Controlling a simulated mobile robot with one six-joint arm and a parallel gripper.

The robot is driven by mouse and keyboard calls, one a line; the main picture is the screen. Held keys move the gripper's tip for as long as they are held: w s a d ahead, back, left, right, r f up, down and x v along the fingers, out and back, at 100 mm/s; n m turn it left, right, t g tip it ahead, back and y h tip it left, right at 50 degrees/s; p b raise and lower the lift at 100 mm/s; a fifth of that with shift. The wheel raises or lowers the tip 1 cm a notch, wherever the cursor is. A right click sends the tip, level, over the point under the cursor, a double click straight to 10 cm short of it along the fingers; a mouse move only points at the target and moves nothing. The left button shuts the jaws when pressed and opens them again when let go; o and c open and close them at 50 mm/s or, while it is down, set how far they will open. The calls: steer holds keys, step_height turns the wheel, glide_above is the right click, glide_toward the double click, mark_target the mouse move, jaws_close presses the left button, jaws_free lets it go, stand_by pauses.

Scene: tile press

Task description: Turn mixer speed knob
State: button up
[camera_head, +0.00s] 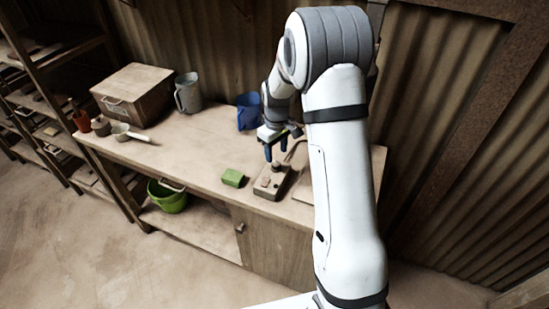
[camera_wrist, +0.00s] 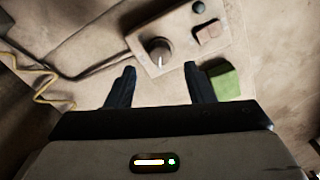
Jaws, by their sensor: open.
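A mixer control box (camera_head: 267,190) sits on the workbench near its front edge, with a dark round knob (camera_head: 276,166) at its far end. In the wrist view the box (camera_wrist: 179,41) shows at the top, with the round knob (camera_wrist: 160,50) carrying a pale pointer line. A pinkish square button (camera_wrist: 208,32) and a small dark round part (camera_wrist: 198,7) are also on the box. My gripper (camera_head: 276,155) points down above the knob end, open and empty. In the wrist view its two dark fingers (camera_wrist: 160,70) stand apart, with the knob between and beyond their tips.
A green block (camera_head: 233,177) lies left of the box; it also shows in the wrist view (camera_wrist: 225,83). A blue container (camera_head: 248,112), a grey jug (camera_head: 187,93) and a wooden box (camera_head: 133,91) stand farther back. The bench middle (camera_head: 190,140) is clear.

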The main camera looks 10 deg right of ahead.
mark_target(276, 163)
steer(key=shift+f+p, duration=0.4)
steer(key=shift+f, duration=1.95)
steer(key=shift+c, duration=0.2)
steer(key=c, duration=0.9)
